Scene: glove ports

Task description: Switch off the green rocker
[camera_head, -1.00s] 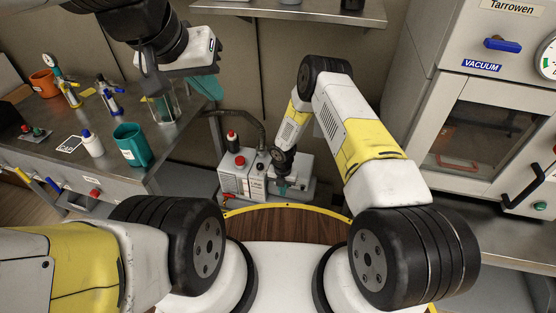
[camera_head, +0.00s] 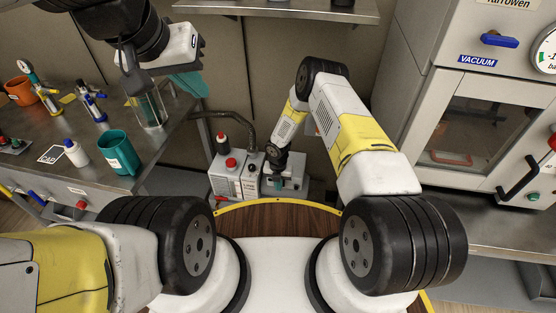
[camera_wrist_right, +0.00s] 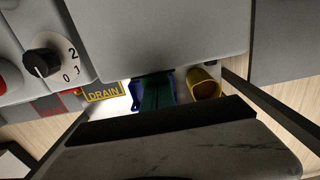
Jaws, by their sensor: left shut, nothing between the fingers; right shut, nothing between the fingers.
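A grey pump-like box (camera_head: 229,180) stands low against the wall in the head view. My right gripper (camera_head: 275,166) points down at the box's right part, and a small teal patch (camera_head: 281,184) shows just below it. In the right wrist view a dark green piece (camera_wrist_right: 157,92) sits between blue sides; it looks like the green rocker, partly hidden by a dark bar at my gripper. Whether the gripper touches it, and which way it is tipped, I cannot tell. My left gripper (camera_head: 133,90) is shut and empty above the left bench, in front of a glass beaker (camera_head: 151,110).
A dial (camera_wrist_right: 42,62) and a yellow DRAIN label (camera_wrist_right: 103,93) lie left of the green piece; a yellow-rimmed round part (camera_wrist_right: 205,84) lies right. A teal cup (camera_head: 118,153) and white bottle (camera_head: 76,153) stand on the bench (camera_head: 60,115). A vacuum cabinet (camera_head: 480,130) stands right.

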